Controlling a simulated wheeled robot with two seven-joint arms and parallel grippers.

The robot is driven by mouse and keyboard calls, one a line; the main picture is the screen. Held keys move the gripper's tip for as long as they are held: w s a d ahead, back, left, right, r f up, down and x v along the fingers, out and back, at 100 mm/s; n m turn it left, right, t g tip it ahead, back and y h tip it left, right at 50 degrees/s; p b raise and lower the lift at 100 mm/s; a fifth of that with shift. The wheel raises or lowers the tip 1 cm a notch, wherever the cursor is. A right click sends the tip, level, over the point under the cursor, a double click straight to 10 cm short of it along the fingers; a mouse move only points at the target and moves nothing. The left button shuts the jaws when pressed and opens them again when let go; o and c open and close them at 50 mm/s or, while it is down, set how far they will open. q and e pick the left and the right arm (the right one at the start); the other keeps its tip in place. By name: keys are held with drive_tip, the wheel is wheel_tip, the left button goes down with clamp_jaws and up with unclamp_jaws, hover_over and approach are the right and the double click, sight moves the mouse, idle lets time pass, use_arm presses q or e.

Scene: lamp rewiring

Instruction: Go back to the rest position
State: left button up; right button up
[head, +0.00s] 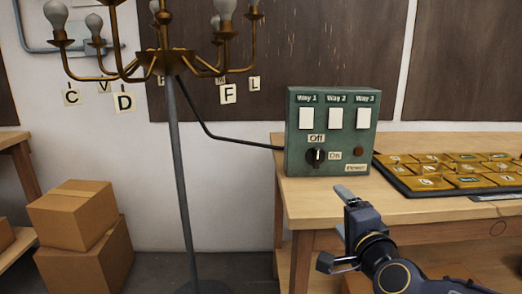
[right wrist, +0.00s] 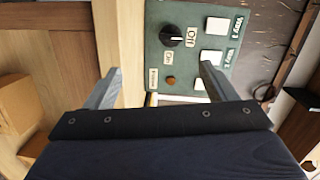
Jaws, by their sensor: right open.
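My right gripper (head: 338,228) is open and empty in front of the wooden table's left front corner, below the green control box (head: 331,135). In the right wrist view its two fingers (right wrist: 160,70) are spread apart, with the box beyond them and nothing between the tips. The box has three white switches marked Way 1, Way 2 and Way 3. Its black knob (head: 316,155) has a white mark that appears to point at the Off label. The Power light (head: 358,152) looks dull brown. My left gripper is not in view.
A brass lamp (head: 160,62) with several bulbs stands left of the table (head: 430,210), cabled to the box. A tray (head: 400,190) of gold lettered tiles lies on the table's right. Cardboard boxes (head: 85,235) are stacked at left. Floor shows between boxes and table.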

drive_tip(key=s+d+f+n+g+y, duration=0.1)
drive_tip(key=s+f+n+g, duration=0.4)
drive_tip(key=s, duration=0.4)
drive_tip(key=s+d+f+n+g+p, duration=0.1)
drive_tip(key=s+d+f+n+g, duration=0.2)
drive_tip(key=s+f, duration=0.5)
drive_tip(key=s+f+n+g+y, duration=0.1)
drive_tip(key=s+f+n+g, duration=0.3)
drive_tip(key=s, duration=0.6)
wheel_tip(320, 180, up, 22)
drive_tip(key=n+p, duration=0.1)
drive_tip(key=p, duration=2.2)
drive_tip(key=shift+w+t, duration=0.25)
drive_tip(key=shift+t, duration=0.05)
